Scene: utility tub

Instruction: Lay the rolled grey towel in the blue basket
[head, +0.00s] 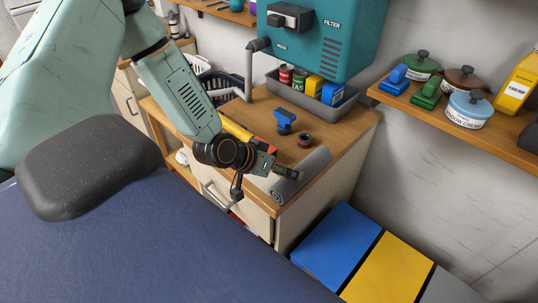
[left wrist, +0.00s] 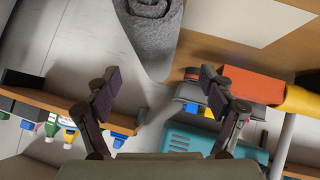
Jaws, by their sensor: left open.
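The rolled grey towel (head: 303,176) lies on the wooden counter near its front right edge. It also shows at the top of the left wrist view (left wrist: 152,35). My left gripper (head: 263,183) is over the front of the counter, just left of the towel. In the left wrist view its two fingers (left wrist: 162,88) are spread and empty, with the towel beyond the tips. I cannot tell if a finger touches it. No blue basket can be made out for sure. My right gripper is not in view.
On the counter (head: 350,125) stand a blue object (head: 284,121), a small dark ring (head: 304,140) and a grey tray (head: 345,108) of cans and boxes. Dark and white baskets are behind my arm. Blue (head: 336,243) and yellow (head: 388,268) flat-topped blocks stand lower right.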

